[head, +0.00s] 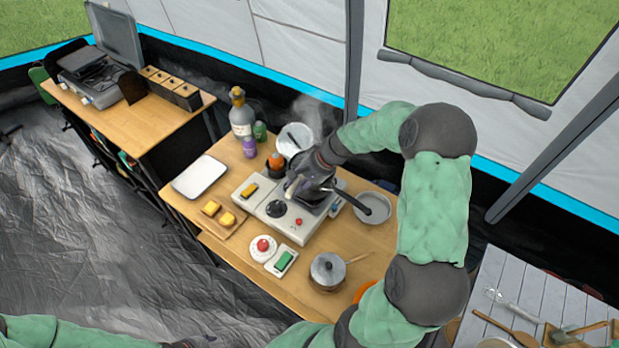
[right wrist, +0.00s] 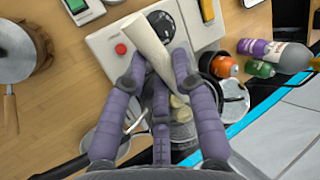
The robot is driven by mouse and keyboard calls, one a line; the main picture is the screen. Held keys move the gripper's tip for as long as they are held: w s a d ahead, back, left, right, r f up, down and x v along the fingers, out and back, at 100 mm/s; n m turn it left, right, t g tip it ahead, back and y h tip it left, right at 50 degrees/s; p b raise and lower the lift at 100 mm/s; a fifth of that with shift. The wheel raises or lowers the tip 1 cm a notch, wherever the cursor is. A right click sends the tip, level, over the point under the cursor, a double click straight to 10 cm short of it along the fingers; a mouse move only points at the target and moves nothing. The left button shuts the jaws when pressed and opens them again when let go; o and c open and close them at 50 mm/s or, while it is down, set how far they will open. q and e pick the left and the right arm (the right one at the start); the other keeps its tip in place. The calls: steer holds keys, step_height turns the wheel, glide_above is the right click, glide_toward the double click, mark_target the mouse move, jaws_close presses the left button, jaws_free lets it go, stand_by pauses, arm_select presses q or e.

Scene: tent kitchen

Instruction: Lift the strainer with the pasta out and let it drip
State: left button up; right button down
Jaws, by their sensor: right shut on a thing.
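A lidded saucepan (head: 328,269) stands at the table's front right. A white tray (head: 200,177), a board with yellow pieces (head: 232,226) and bottles (head: 241,115) stand left and behind.

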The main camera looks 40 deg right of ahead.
step_height(320, 180, up, 10)
steer(key=p, duration=0.7)
stand_by(0.5)
steer(key=shift+s+d+f+b, duration=0.15)
steer(key=shift+d+f+b, duration=0.25)
steer(key=shift+b, duration=0.6)
steer(key=shift+a, duration=0.1)
stand_by(1.8)
